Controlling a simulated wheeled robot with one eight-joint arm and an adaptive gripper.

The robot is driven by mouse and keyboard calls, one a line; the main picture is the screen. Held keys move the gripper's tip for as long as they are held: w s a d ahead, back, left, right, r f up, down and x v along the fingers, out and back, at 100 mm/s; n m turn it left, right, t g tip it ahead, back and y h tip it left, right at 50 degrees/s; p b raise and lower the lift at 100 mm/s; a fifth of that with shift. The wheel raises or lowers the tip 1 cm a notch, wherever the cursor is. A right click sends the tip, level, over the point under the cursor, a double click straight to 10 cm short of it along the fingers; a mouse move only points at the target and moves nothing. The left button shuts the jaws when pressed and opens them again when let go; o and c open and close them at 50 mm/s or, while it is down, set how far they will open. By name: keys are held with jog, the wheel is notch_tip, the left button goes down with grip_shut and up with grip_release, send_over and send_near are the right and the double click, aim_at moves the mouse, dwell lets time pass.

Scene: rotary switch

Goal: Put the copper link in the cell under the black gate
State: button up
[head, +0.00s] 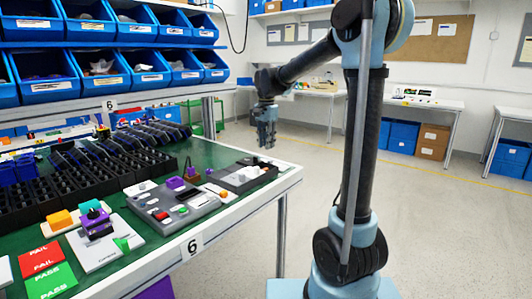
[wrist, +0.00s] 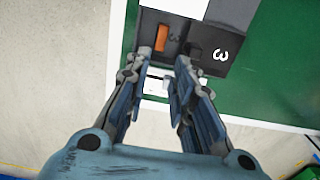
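An orange-brown block (wrist: 161,38), which looks like the copper link, lies in a dark grey fixture (wrist: 231,69) marked 3 in the wrist view. A small black part (wrist: 195,52) stands beside it to the right; I cannot tell whether it is the black gate. My gripper (wrist: 162,78) is open, with nothing seen held between its fingers. Its fingertips show just below the block in the picture. In the head view my gripper (head: 266,138) hangs above the right end of the green-topped table, apart from it. The cell under the gate cannot be made out.
The table (head: 281,184) carries a grey panel (head: 172,210) with coloured knobs, several rows of black racks (head: 120,150), and red FAIL (head: 41,258) and green PASS (head: 48,283) cards. Blue bins (head: 140,62) stand on shelves behind.

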jog(key=s+d+f+n+t, duration=0.1)
jog(key=s+d+f+n, duration=0.25)
jog(key=s+d, duration=1.2)
jog(key=s+d+f+n, duration=0.2)
jog(key=s+f, duration=0.4)
jog(key=s, duration=0.2)
jog(key=s+d+f+n+t, duration=0.1)
jog(key=s+d+f+n, duration=0.1)
jog(key=s+f, duration=0.5)
jog(key=shift+s+d, duration=0.55)
jog(key=shift+s, duration=0.6)
jog(key=shift+w+f, duration=0.25)
jog(key=shift+w, duration=0.15)
